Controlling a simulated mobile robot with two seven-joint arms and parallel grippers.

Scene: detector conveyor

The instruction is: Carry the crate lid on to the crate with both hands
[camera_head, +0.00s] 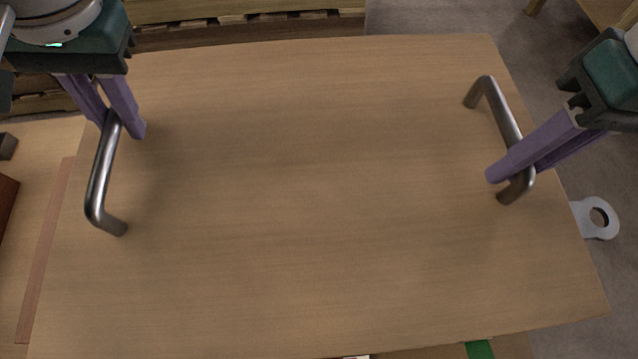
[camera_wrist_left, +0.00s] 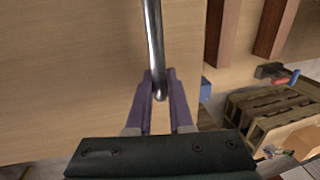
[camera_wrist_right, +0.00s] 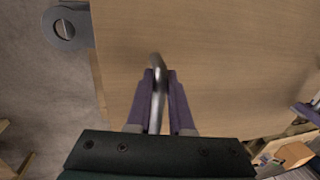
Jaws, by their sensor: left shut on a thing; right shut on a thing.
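The crate lid (camera_head: 310,190) is a large flat wooden panel filling most of the head view, with a bent metal handle near each end. My left gripper (camera_head: 122,125) is shut on the far end of the left handle (camera_head: 100,185); this also shows in the left wrist view (camera_wrist_left: 160,90). My right gripper (camera_head: 510,178) is shut on the near part of the right handle (camera_head: 503,120), also seen in the right wrist view (camera_wrist_right: 158,85). The lid looks slightly tilted in the head view. The crate cannot be made out; the lid hides most of what is below.
A wooden surface with a reddish strip (camera_head: 45,250) lies left of the lid. A pallet (camera_head: 240,15) is behind it. A grey ring-shaped plate (camera_head: 597,218) shows past the right edge. A green strip (camera_head: 479,349) shows at the front. Open floor (camera_head: 430,18) lies at the back right.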

